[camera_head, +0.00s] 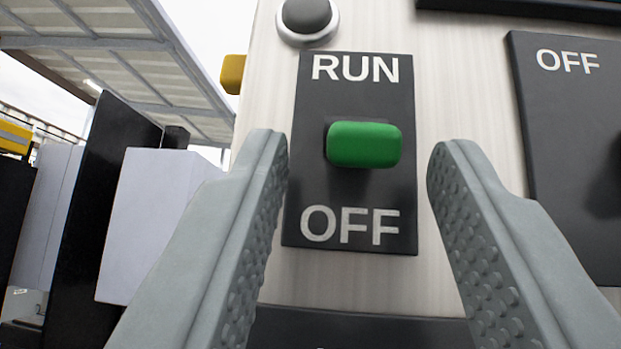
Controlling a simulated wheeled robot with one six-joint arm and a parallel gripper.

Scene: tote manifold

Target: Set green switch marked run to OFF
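The green switch (364,145) is a rounded lever on a black plate (308,198) on a pale metal panel. The plate reads RUN above the lever and OFF below it. The lever sticks out between the two words, a little nearer RUN, and I cannot tell for sure which way it is tilted. My gripper (355,150) is open and empty. Its two grey fingers stand left and right of the lever, apart from it, with bare gaps on both sides.
A round dark button (307,14) with a pale ring is above the plate. Another black plate marked OFF (566,110) is at the right. A yellow piece (232,73) juts from the panel's left edge. A dark strip (360,328) crosses below.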

